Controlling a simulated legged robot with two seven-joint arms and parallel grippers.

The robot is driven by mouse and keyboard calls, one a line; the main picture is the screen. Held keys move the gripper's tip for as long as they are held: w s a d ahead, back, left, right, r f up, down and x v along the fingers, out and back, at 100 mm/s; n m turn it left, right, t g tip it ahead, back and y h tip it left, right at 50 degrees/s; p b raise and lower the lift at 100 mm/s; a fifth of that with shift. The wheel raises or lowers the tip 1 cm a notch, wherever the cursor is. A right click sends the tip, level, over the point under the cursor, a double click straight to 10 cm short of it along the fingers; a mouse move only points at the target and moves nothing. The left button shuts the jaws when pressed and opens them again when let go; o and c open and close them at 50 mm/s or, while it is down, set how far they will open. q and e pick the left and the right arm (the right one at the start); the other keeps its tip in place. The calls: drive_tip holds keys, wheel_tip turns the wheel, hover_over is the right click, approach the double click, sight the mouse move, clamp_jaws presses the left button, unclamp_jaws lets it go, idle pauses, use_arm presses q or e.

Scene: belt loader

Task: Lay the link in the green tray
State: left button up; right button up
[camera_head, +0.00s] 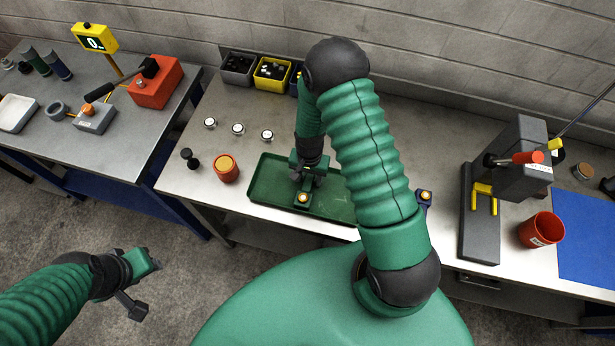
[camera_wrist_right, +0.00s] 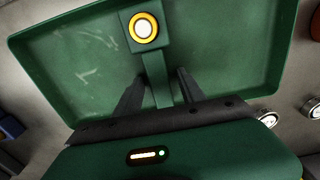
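The link is a green bar with a square end block and a yellow-ringed, pale round centre (camera_head: 303,198); it also shows in the right wrist view (camera_wrist_right: 144,28). It lies over the floor of the green tray (camera_head: 265,191), near the tray's front edge. My right gripper (camera_wrist_right: 163,78) points down into the tray, its dark fingers on either side of the link's bar, with a gap visible at one finger. The bar's far end is hidden under the hand. My left gripper (camera_head: 146,268) hangs over the floor, away from the bench; its fingers are unclear.
An orange pot (camera_head: 226,170) and a small black knob-like piece (camera_head: 189,158) stand left of the tray. Bins (camera_head: 238,66) stand behind. A blue piece with a yellow ring (camera_head: 424,200) is right of the tray. A grey press (camera_head: 480,225) and red cup (camera_head: 541,231) stand farther right.

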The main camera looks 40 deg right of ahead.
sight(309, 179)
drive_tip(key=shift+d, duration=0.4)
drive_tip(key=shift+d+r, duration=0.15)
wheel_tip(309, 179, up, 12)
drive_tip(key=a+b, duration=0.1)
drive_tip(key=b, duration=0.2)
drive_tip(key=s+a+r+n+t, duration=0.3)
drive_tip(key=s+a+r+n, duration=0.5)
drive_tip(key=n, duration=0.2)
use_arm(q)
wheel_tip(309, 179, down, 10)
drive_tip(key=d+b, duration=0.1)
drive_tip(key=b, duration=0.6)
drive_tip(key=shift+f, duration=0.15)
use_arm(e)
wheel_tip(309, 179, down, 9)
drive_tip(key=shift+w+d+r, duration=0.15)
drive_tip(key=shift+w+d, duration=0.1)
drive_tip(key=shift+d, duration=0.15)
use_arm(q)
drive_tip(key=shift+a, duration=0.15)
use_arm(e)
drive_tip(key=shift+a, duration=0.2)
